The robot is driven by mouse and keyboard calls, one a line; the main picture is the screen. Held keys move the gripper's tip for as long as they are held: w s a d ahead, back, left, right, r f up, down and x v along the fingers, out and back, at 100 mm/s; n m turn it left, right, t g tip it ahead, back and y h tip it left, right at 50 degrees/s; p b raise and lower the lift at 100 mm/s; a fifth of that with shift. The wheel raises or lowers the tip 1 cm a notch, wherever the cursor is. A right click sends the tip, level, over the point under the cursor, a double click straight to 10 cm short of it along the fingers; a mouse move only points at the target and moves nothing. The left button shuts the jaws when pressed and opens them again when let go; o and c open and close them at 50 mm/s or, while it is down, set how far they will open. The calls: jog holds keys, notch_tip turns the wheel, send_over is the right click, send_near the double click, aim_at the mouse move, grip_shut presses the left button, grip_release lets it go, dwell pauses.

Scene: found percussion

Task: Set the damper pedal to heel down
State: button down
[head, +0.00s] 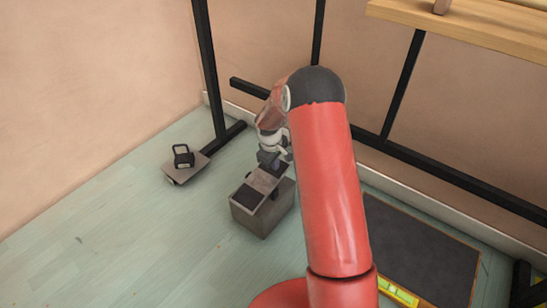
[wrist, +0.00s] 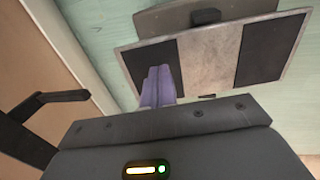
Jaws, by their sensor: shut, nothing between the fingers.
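The damper pedal is a rocking plate (head: 263,181) on top of a grey box (head: 262,219) on the floor. It has a bare metal middle and a dark pad at each end; in the wrist view the plate (wrist: 208,62) shows both pads. In the head view its far end looks raised above the box and its near end lower. My gripper (head: 269,160) is shut and empty, pointing down at the far end. In the wrist view my fingers (wrist: 158,80) overlap the left dark pad (wrist: 148,65); I cannot tell whether they touch it. Which end is the heel is not marked.
A small grey slab with a black handled weight (head: 183,156) on it lies left of the box. Black frame posts (head: 208,70) and bars stand behind. A dark mat (head: 420,250) and a yellow level (head: 398,291) lie to the right. Open floor lies left and in front.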

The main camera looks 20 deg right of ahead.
jog(key=shift+w+d+f, duration=0.1)
jog(key=shift+f, duration=0.4)
